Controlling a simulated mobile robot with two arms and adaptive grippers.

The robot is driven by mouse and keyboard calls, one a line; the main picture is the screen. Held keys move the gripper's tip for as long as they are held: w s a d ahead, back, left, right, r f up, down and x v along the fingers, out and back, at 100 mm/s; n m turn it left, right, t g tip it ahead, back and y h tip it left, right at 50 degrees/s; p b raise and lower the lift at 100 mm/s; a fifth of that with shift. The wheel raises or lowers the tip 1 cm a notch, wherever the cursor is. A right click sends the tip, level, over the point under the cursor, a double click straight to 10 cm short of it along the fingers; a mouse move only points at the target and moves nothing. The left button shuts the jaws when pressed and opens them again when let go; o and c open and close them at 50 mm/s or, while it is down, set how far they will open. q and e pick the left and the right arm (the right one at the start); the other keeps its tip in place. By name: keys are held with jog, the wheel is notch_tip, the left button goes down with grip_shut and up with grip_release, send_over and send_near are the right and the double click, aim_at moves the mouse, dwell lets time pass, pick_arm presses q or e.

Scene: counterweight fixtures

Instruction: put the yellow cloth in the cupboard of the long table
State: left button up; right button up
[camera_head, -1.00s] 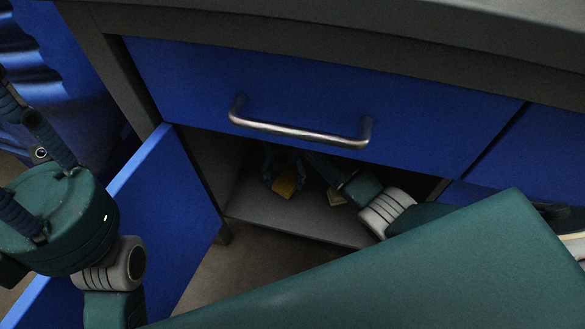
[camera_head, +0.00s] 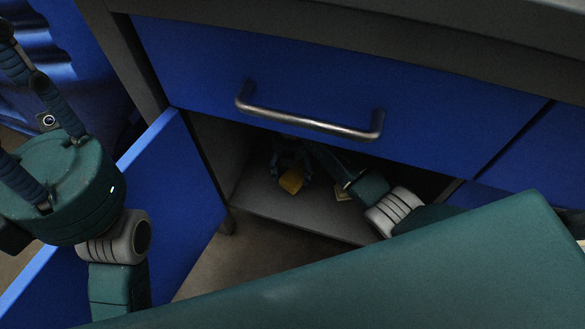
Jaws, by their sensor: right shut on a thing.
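The yellow cloth (camera_head: 291,181) is inside the open cupboard (camera_head: 267,205) of the long table, low above or on its floor; I cannot tell if it touches. My right gripper (camera_head: 290,172) reaches into the cupboard from the right and is shut on the cloth. Its fingers are dark and partly in shadow. The cupboard door (camera_head: 172,205) stands open to the left. My left arm shows at the left edge, but its gripper is out of view.
A blue drawer (camera_head: 220,70) with a metal handle (camera_head: 310,122) is shut above the cupboard opening. The dark tabletop edge runs above.

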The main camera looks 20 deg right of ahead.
jog(key=shift+f, duration=0.3)
jog(key=o, duration=1.3)
jog(key=shift+o, duration=0.2)
